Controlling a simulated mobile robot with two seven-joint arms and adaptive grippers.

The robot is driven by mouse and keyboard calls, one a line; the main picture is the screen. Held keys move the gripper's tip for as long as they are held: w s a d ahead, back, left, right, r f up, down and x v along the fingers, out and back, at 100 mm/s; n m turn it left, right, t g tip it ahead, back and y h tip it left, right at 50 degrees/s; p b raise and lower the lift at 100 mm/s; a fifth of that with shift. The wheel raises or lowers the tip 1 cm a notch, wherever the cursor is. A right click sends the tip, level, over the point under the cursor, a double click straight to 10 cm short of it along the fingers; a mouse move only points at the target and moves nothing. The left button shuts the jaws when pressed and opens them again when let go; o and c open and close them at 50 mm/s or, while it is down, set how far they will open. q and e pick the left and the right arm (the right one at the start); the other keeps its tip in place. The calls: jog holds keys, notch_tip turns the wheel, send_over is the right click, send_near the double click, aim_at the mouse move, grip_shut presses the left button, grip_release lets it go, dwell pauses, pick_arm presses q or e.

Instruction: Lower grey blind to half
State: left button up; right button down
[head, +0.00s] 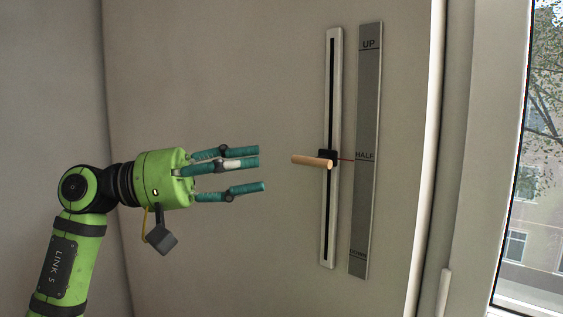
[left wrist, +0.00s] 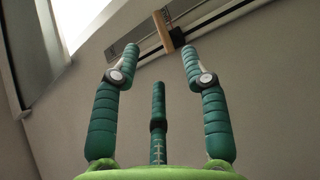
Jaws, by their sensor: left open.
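The blind control is a white vertical rail (head: 331,220) with a black slot, fixed to the wall. Its wooden handle (head: 312,161) sticks out from a black slider (head: 328,156). A red pointer from the slider lies at the HALF mark on the grey scale (head: 367,110), which reads UP near its top. My left gripper (head: 255,167) is open and empty, to the left of the handle and apart from it. In the left wrist view the handle (left wrist: 163,31) shows beyond and between the fingertips. The grey blind itself cannot be made out for certain in the head view. My right gripper is not in view.
A window (head: 520,190) with a building and tree outside is at the right, beside its pale frame (head: 425,150). Free room lies between my left fingers and the handle.

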pick_arm(q)
jog(key=shift+s+a+f, duration=0.1)
jog(key=shift+a, duration=0.55)
jog(key=shift+s+a+f, duration=0.1)
jog(key=shift+a, duration=0.5)
